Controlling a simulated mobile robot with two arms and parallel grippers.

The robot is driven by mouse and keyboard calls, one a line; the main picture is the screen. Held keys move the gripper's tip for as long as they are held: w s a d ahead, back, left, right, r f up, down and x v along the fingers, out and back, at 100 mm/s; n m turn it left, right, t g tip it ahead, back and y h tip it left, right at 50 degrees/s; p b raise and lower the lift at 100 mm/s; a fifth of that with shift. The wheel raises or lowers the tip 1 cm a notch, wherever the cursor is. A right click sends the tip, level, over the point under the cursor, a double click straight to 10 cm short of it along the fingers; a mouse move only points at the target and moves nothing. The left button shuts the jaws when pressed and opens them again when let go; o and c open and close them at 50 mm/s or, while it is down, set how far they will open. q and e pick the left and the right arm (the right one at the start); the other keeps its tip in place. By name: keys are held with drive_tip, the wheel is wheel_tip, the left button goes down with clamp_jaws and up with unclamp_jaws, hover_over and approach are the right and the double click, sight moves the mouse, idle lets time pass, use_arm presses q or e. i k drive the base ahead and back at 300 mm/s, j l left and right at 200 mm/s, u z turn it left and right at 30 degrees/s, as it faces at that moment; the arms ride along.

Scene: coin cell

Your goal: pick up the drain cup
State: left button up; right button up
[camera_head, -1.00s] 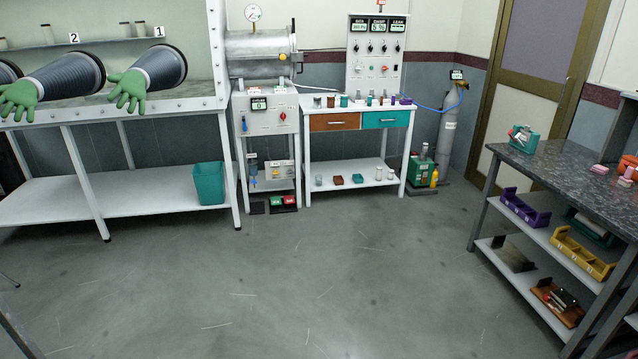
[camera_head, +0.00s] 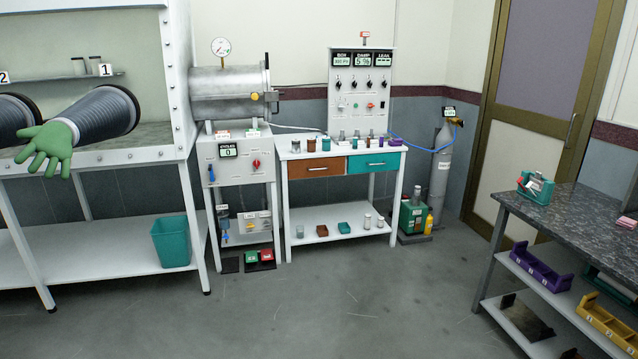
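I cannot tell for certain which thing is the drain cup. Small jars and cups stand on the white table (camera_head: 300,209) below the control panel, too small to identify. On its lower shelf are a brown bin (camera_head: 322,231), a green bin (camera_head: 344,228) and small grey-white containers (camera_head: 367,221). A clear vessel (camera_head: 224,212) with a blue-handled part (camera_head: 223,225) sits in the white cabinet left of the table. Neither of my grippers is in view.
A glovebox with a green glove (camera_head: 46,150) stands at left, a teal bin (camera_head: 171,242) on its lower shelf. Pedals (camera_head: 251,258) lie before the cabinet. A gas cylinder (camera_head: 440,170) and green pump (camera_head: 412,217) stand right. A dark-topped bench (camera_head: 590,230) is at right. The middle floor is clear.

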sight(300, 232)
drive_tip(key=i, duration=2.4)
drive_tip(key=l+z, duration=0.05)
